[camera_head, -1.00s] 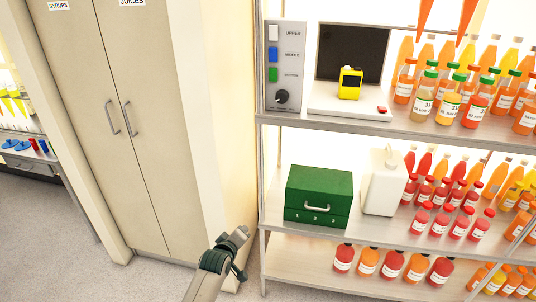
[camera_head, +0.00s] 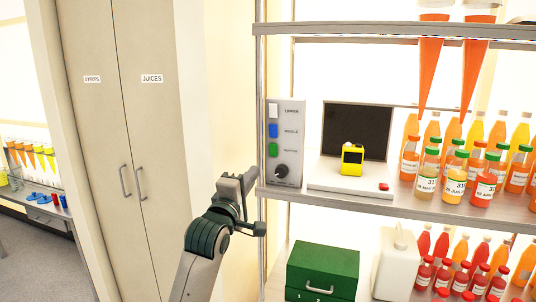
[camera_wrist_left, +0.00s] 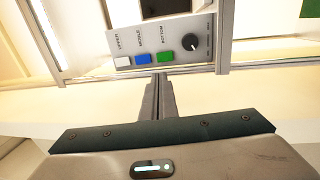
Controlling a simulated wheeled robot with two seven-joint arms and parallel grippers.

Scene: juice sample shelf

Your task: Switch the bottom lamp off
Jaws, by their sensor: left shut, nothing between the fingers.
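A grey control panel (camera_head: 287,112) stands at the left end of the upper shelf. It carries a white UPPER button (camera_head: 273,109), a blue MIDDLE button (camera_head: 273,130), a green BOTTOM button (camera_head: 273,150) and a black knob (camera_head: 282,171). My left gripper (camera_head: 250,180) is shut and empty, left of the panel and lower than the green button in the head view. In the left wrist view its closed fingers (camera_wrist_left: 160,80) point at the panel's button row, just short of the green button (camera_wrist_left: 164,57). No lamp itself can be made out. My right gripper is not in view.
A metal shelf edge (camera_head: 400,207) runs below the panel. A scale with a yellow device (camera_head: 352,157) and several juice bottles stand to the right. A green drawer box (camera_head: 322,270) and white jug (camera_head: 397,262) are below. Tall cabinet doors (camera_head: 150,200) are at left.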

